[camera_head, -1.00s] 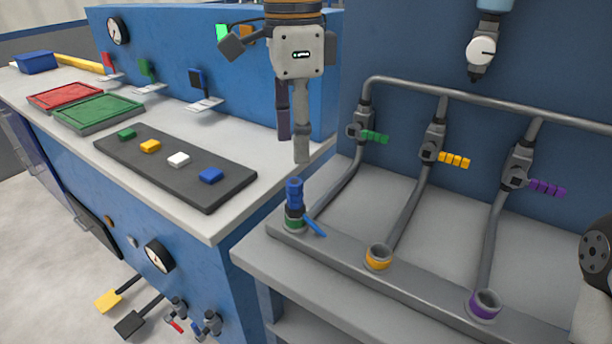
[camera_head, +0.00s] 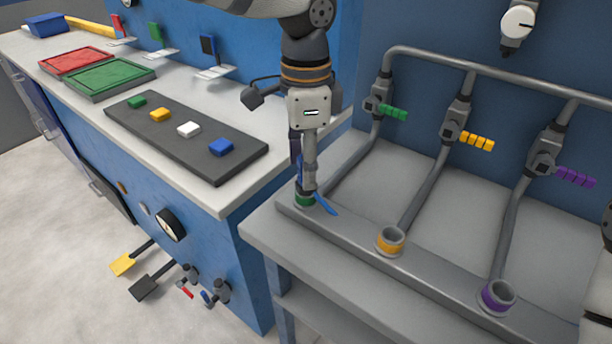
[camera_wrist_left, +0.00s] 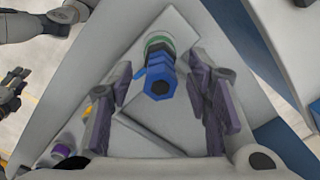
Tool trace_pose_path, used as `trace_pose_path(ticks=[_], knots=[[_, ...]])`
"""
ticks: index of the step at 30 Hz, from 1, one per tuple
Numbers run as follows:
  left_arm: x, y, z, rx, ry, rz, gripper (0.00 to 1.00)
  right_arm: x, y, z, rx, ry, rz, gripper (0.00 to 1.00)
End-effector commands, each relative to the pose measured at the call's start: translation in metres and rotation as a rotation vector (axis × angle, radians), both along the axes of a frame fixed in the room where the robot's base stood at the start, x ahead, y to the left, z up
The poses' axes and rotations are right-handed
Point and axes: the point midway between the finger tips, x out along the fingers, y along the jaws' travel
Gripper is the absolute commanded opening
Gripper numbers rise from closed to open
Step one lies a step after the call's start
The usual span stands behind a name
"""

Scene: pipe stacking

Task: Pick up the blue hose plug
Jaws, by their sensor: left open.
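The blue hose plug (camera_head: 325,206) stands upright in the green-ringed socket (camera_head: 305,201) at the left end of the grey pipe bench. Its blue side handle sticks out to the right, and its body is mostly hidden behind my left gripper (camera_head: 303,181). In the left wrist view the plug (camera_wrist_left: 160,82) shows end-on between the two finger pads, with the green ring (camera_wrist_left: 158,43) beyond it. My left gripper is open, pointing down, with its fingers on either side of the plug and gaps visible. My right gripper is not clearly in view.
An orange-ringed socket (camera_head: 390,241) and a purple-ringed socket (camera_head: 497,297) sit further right on the bench. Grey pipes with valves rise behind. A dark panel (camera_head: 190,152) with coloured buttons lies on the worktop at left. Red and green trays (camera_head: 110,77) stand farther back.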

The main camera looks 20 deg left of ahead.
Motion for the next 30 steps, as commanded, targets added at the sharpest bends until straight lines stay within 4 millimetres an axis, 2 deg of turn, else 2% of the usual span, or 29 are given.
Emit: trace_pose_path(ticks=[2,8,9,18,21,26,30], knots=[[0.0,0.0,0.001,0.0,-0.001,0.0,0.45,0.0,0.0,0.0,0.0,0.0,0.0,0.4],[0.0,0.0,0.001,0.0,-0.001,0.0,0.02,0.0,0.0,0.0,0.0,0.0,0.0,0.4],[0.0,0.0,0.001,0.0,-0.001,0.0,0.0,0.0,0.0,0.0,0.0,0.0,0.0,0.4],[0.0,0.0,0.002,0.0,-0.001,0.0,0.0,0.0,0.0,0.0,0.0,0.0,0.0,0.4],[0.001,0.0,0.008,-0.001,-0.004,0.001,0.0,0.0,0.0,0.0,0.0,0.0,0.0,0.4],[-0.001,-0.002,0.038,0.0,-0.008,0.0,0.0,0.002,0.0,0.002,0.0,-0.006,0.0,0.4],[-0.027,-0.02,0.078,0.003,-0.015,-0.002,0.0,0.011,0.0,0.01,0.0,-0.041,0.0,0.4]])
